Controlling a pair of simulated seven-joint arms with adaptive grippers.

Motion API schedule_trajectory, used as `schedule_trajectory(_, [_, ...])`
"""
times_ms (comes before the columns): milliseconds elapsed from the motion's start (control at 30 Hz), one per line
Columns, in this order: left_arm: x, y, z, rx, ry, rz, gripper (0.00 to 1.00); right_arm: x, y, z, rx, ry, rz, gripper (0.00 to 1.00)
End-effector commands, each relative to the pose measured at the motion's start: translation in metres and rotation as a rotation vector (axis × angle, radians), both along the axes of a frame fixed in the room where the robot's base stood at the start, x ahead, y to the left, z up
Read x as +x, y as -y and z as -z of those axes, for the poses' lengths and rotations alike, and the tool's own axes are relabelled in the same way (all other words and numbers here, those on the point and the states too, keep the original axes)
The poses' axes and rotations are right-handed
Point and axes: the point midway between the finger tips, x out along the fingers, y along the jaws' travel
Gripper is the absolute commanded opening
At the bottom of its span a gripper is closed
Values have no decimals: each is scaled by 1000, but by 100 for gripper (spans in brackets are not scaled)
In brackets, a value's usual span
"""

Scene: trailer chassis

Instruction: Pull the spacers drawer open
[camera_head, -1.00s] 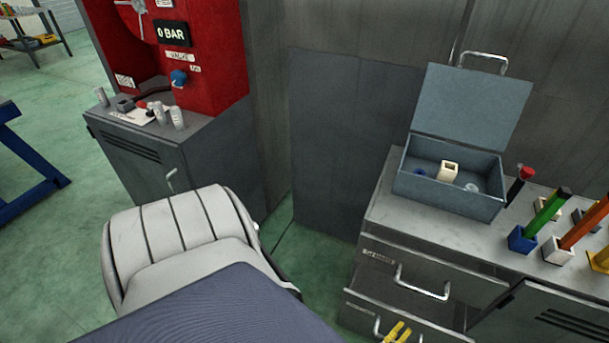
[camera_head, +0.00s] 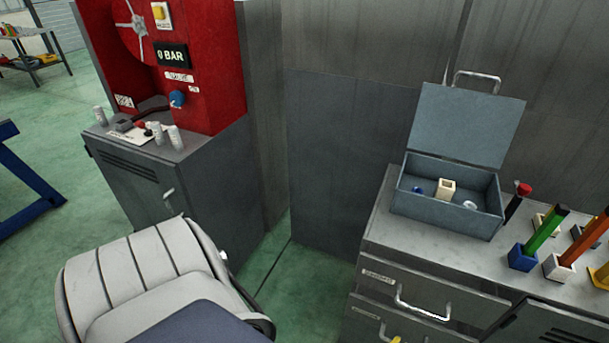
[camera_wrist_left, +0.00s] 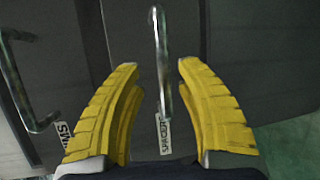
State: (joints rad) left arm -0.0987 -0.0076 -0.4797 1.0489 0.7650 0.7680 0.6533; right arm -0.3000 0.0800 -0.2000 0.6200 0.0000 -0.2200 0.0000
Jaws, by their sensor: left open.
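The spacers drawer (camera_head: 362,318) is the lower drawer of the grey cabinet at the bottom right of the head view, mostly cut off by the picture edge. In the left wrist view its front carries a white label (camera_wrist_left: 163,135) and a metal handle (camera_wrist_left: 161,50). My left gripper (camera_wrist_left: 160,67) is open, with its yellow fingers on either side of this handle and visible space on both sides. Only a bit of yellow finger shows at the bottom of the head view. I cannot tell whether the drawer stands slightly out. My right gripper is not in view.
Another drawer (camera_head: 385,272) with its own handle (camera_head: 421,307) is directly above. On the cabinet top stand an open grey box (camera_head: 447,212) and several coloured pegs in holders. A padded seat (camera_head: 140,265) is at lower left; a red valve panel (camera_head: 212,65) is behind it.

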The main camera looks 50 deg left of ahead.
Motion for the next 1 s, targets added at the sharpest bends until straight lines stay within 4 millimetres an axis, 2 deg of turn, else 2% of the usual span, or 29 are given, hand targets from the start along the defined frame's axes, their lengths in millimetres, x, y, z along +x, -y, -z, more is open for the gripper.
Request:
schedule_trajectory(100, [-21, 1, -3, -1, -1, 0, 36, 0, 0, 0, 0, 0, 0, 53])
schedule_trajectory(733, [-121, 8, -23, 14, -4, 11, 36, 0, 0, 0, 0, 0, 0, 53])
schedule_trajectory(833, [-122, 24, -13, 140, -36, 111, 36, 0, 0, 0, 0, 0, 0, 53])
schedule_trajectory(1000, [-133, 36, 10, 288, -85, 232, 36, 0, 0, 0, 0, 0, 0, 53])
